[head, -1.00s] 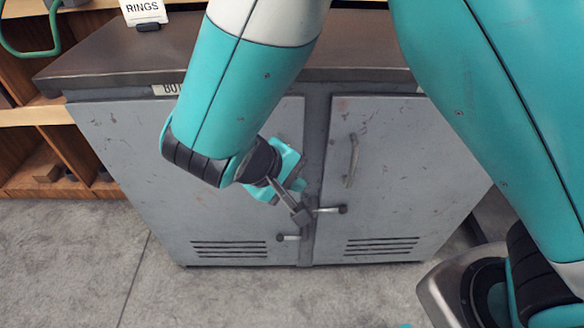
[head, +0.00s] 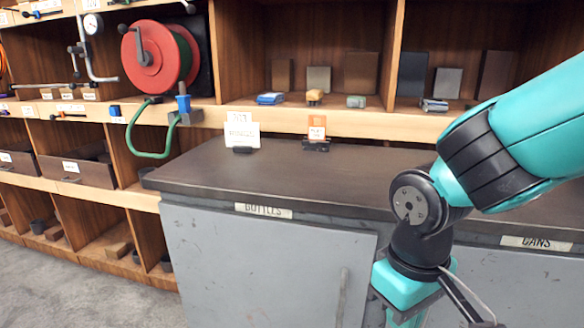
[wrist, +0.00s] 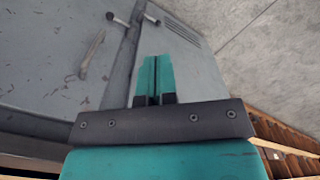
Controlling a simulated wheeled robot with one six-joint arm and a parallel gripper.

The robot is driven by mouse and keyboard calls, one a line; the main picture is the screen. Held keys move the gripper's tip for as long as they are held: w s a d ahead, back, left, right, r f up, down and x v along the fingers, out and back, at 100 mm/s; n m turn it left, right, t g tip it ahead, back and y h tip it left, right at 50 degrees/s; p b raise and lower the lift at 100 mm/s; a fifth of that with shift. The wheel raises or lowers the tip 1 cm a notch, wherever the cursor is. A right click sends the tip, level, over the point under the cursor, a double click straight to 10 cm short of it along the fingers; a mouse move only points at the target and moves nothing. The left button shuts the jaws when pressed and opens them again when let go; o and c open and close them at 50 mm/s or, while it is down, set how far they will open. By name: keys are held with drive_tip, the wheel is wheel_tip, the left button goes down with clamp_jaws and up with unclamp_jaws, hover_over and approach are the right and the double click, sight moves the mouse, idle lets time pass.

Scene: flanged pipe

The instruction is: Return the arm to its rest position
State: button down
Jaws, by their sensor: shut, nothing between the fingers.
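My gripper shows in the wrist view (wrist: 154,78), its two teal fingers together with only a thin dark line between them and nothing held. In the head view my arm comes in from the right and bends down in front of the grey cabinet (head: 265,262); the fingertips are below the picture's lower edge. In the wrist view the cabinet doors (wrist: 50,50) lie beyond the fingers, with dark latch handles (wrist: 118,20) near the top. I cannot tell the exact gap between fingers and doors.
The cabinet's dark top (head: 290,175) is mostly bare, with a white sign (head: 241,131) and an orange-marked tag (head: 317,130) at its back edge. Wooden shelves behind hold a red reel (head: 158,55) and small parts. Grey floor (head: 95,285) is open at left.

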drive_tip(key=s+r+n+y+p, duration=0.15)
drive_tip(key=s+r+y, duration=0.25)
drive_tip(key=s+r, duration=0.45)
wheel_tip(320, 180, up, 14)
drive_tip(key=p, duration=1.4)
drive_tip(key=shift+w, duration=0.35)
